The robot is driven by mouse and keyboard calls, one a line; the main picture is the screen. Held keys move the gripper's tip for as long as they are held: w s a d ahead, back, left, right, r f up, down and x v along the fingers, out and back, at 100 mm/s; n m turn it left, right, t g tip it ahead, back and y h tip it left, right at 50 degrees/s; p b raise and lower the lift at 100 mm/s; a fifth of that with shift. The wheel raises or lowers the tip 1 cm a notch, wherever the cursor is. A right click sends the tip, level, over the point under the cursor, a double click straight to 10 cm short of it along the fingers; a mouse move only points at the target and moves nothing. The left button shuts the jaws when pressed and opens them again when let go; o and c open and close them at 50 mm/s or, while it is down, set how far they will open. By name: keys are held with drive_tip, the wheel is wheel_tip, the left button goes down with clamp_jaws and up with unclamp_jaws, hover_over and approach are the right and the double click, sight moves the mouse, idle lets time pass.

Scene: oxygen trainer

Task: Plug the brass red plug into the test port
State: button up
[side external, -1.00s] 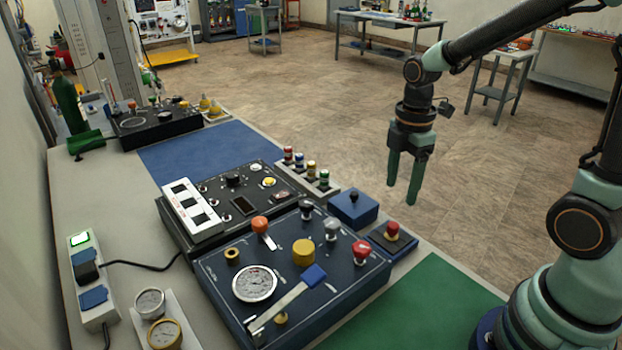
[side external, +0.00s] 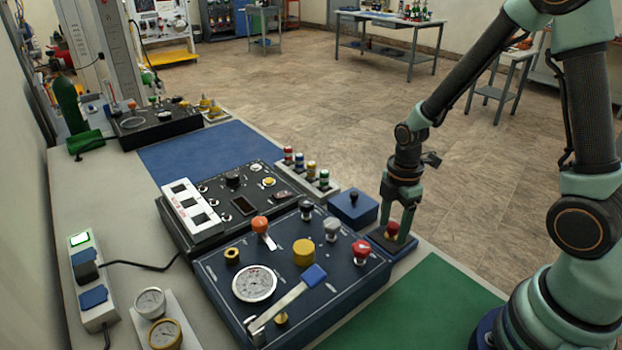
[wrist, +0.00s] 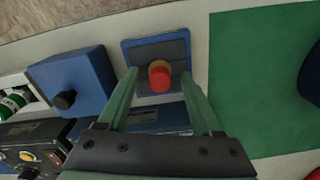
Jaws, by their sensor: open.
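The brass red plug (side external: 392,229) stands upright in a dark-topped blue holder (side external: 378,243) at the table's right edge. In the wrist view its red cap and brass collar (wrist: 159,76) show between my fingers. My gripper (side external: 393,233) is open and points down, one finger on each side of the plug. I see a gap on both sides in the wrist view. A brass-ringed opening (side external: 232,256) is on the dark blue panel (side external: 330,268), left of the orange knob. I cannot tell for sure that it is the test port.
A blue box with a black knob (side external: 353,208) stands close behind the holder. A long blue-ended lever (side external: 290,297) crosses the panel's front. A green mat (side external: 425,310) lies clear in front.

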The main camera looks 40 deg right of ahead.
sight(393, 224)
drive_tip(key=shift+f, duration=0.15)
clamp_jaws()
wheel_tip(393, 224, up, 19)
drive_tip(key=w+a+n, duration=0.3)
drive_tip(key=w+a, duration=0.8)
drive_tip(key=a, duration=0.4)
drive_tip(key=a+f+n, duration=0.1)
drive_tip(key=a+f, duration=0.1)
drive_tip(key=a, duration=0.6)
drive_tip(key=w+a+f+n, duration=0.1)
drive_tip(key=a+f+n, duration=0.1)
drive_tip(key=a, duration=0.6)
drive_tip(key=shift+w+a, duration=0.15)
drive_tip(key=shift+w, duration=0.1)
